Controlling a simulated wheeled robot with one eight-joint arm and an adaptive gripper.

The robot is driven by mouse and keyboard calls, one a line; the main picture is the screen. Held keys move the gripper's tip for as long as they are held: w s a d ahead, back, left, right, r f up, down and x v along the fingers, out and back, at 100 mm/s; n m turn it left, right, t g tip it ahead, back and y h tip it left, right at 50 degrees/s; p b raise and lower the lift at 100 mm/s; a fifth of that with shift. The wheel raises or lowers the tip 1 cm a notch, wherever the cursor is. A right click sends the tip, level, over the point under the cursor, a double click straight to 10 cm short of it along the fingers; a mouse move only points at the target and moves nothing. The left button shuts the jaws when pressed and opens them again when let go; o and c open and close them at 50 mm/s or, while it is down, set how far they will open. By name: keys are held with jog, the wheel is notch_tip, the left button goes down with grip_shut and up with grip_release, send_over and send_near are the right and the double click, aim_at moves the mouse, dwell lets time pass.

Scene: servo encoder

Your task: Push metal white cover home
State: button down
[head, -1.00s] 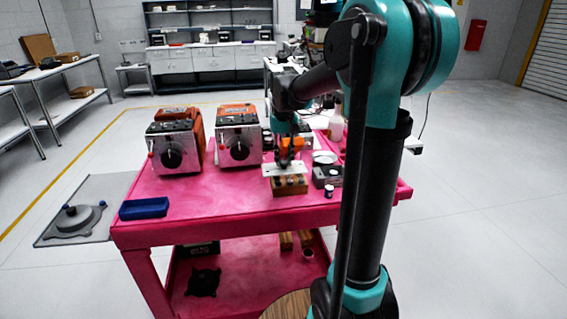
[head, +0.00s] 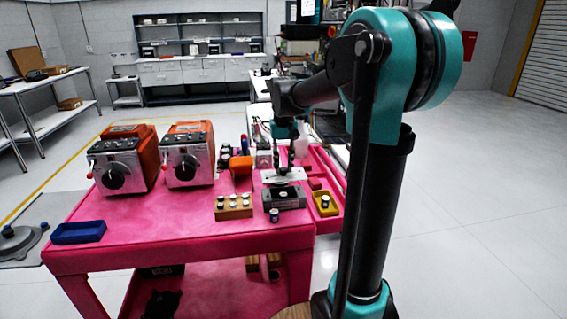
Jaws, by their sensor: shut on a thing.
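The white metal cover (head: 292,175) is a thin pale plate at the right part of the pink table. My gripper (head: 284,168) points down at it from above and is shut on it; the fingertips are small and dark here.
A wooden block with several pegs (head: 233,213) stands left of the housing. A small dark cylinder (head: 274,215) stands in front, a yellow tray (head: 326,206) to the right. Two orange-grey machines (head: 188,160) and a blue tray (head: 79,233) are further left.

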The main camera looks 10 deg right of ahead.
aim_at(283, 175)
jog(key=shift+f, duration=2.9)
jog(key=shift+f, duration=0.5)
jog(key=c, duration=1.2)
grip_release()
jog(key=shift+c, duration=0.6)
jog(key=shift+r, duration=0.15)
jog(key=shift+s+r, duration=0.1)
jog(key=shift+r, duration=3.45)
jog(key=s+d+f+t, duration=0.2)
jog(key=s+f, duration=0.7)
jog(key=s, duration=0.2)
jog(key=s+d+f+t, duration=0.2)
jog(key=s+f, duration=0.7)
jog(key=s, duration=0.2)
